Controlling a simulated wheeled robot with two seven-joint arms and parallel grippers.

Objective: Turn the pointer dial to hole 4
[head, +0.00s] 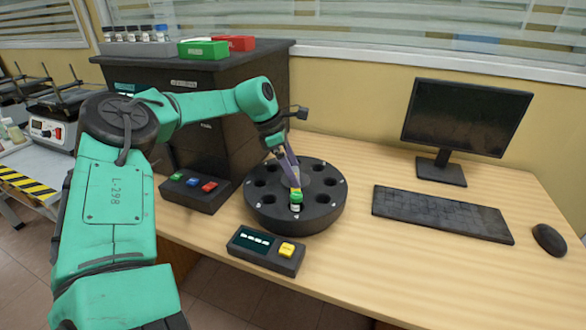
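A round black dial (265,215) with several holes and small white number marks stands on the desk. A small piece with a green top, a pale lower part and a bit of yellow (296,198) sits at the dial's front, beside a mark that looks like 4. I cannot tell whether it is the pointer or a vial in a hole. My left gripper (292,178) reaches down over the dial's middle, its fingertips close behind the green-topped piece. Contact and finger gap are too small to tell, and the gripper hides part of the dial's centre. My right gripper is not in view.
A display box with a yellow button (265,251) stands in front of the dial. A black box with green, blue and red buttons (195,190) is at its left. A dark cabinet (185,110) stands behind. Keyboard (440,214), monitor (468,117) and mouse (549,240) are right.

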